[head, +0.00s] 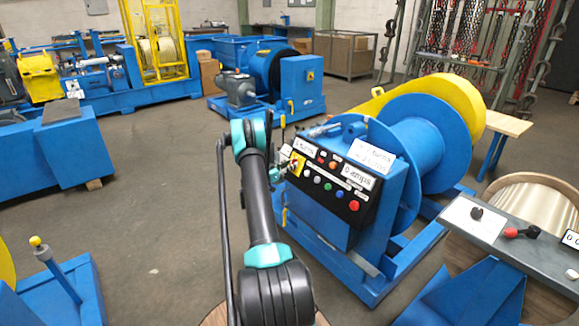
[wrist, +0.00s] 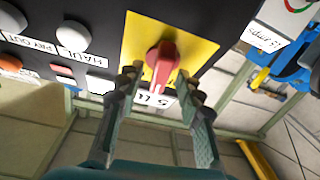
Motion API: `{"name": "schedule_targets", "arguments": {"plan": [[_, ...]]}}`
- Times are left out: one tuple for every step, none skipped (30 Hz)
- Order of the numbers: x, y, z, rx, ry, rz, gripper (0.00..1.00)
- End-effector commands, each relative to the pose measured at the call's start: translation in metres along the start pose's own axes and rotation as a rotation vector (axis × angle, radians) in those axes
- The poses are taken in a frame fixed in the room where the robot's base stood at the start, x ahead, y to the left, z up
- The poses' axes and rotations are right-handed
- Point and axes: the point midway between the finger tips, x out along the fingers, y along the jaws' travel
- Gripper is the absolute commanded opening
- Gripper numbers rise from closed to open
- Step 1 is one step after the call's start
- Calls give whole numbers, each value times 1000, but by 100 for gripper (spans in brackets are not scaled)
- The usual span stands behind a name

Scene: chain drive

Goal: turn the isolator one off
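The isolator is a red rotary knob (wrist: 161,58) on a yellow plate (wrist: 196,45) in the wrist view. Its handle points down in that view, and a white label partly shows below it. In the head view the yellow plate (head: 298,164) is at the left end of the black control panel, on a blue winch. My gripper (wrist: 158,80) is open, with one finger on each side of the knob's lower end. Gaps show between fingers and knob; I cannot tell if either touches. In the head view my gripper (head: 281,172) is just left of the plate.
The control panel (head: 325,190) carries several coloured buttons and white labels beside the isolator. A large blue drum (head: 415,150) stands behind it. A grey bench (head: 510,245) with a knob and red lever is at the right. Open floor (head: 150,220) lies to the left.

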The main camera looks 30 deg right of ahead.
Motion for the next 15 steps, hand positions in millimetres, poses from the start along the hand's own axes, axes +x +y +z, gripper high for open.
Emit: {"name": "schedule_targets", "arguments": {"plan": [[0,0,0,0,0,0,36],[0,0,0,0,0,0,36],[0,0,0,0,0,0,32],[0,0,0,0,0,0,29],[0,0,0,0,0,0,25],[0,0,0,0,0,0,20],[0,0,0,0,0,0,16],[0,0,0,0,0,0,13],[0,0,0,0,0,0,8],[0,0,0,0,0,0,4],[0,0,0,0,0,0,0],[0,0,0,0,0,0,0],[0,0,0,0,0,0,0],[0,0,0,0,0,0,0],[0,0,0,0,0,0,0]]}}
